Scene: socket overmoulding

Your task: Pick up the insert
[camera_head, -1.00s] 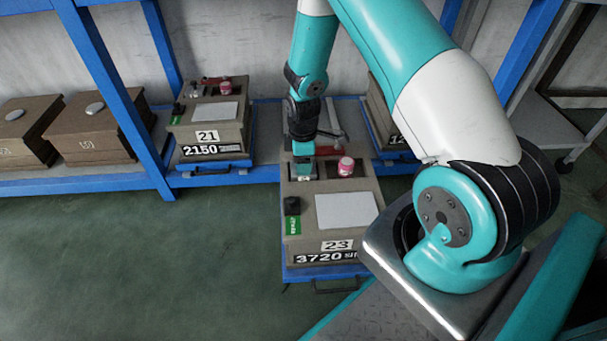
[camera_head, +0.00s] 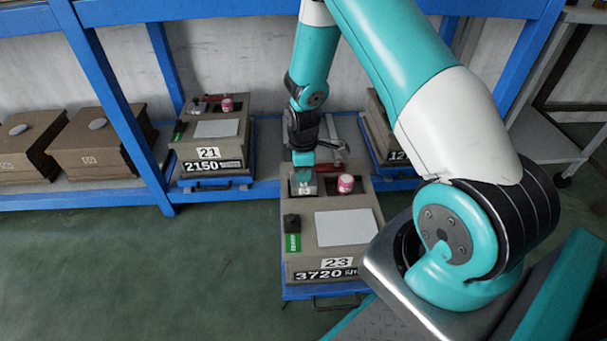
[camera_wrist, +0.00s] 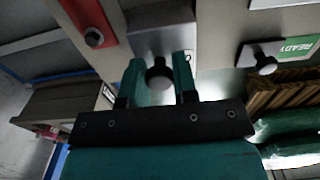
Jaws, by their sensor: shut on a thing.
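The insert looks like a silver metal block (camera_head: 304,186) with a black round knob (camera_wrist: 158,74). In the head view it is at the left rear compartment of the case marked 23 (camera_head: 295,262), under my gripper (camera_head: 303,172). In the wrist view the metal block (camera_wrist: 163,40) lies just beyond the fingertips. My gripper (camera_wrist: 160,68) is shut on the knob, with one teal finger on each side. The block's lower part is hidden, so I cannot tell whether it is clear of the case.
A pink-lidded jar (camera_head: 346,184) stands just right of the insert. A black block and green READY tag (camera_head: 293,241) sit at the case's left front. Case 21 (camera_head: 225,155) stands left on a blue rack (camera_head: 130,195). Green floor in front is clear.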

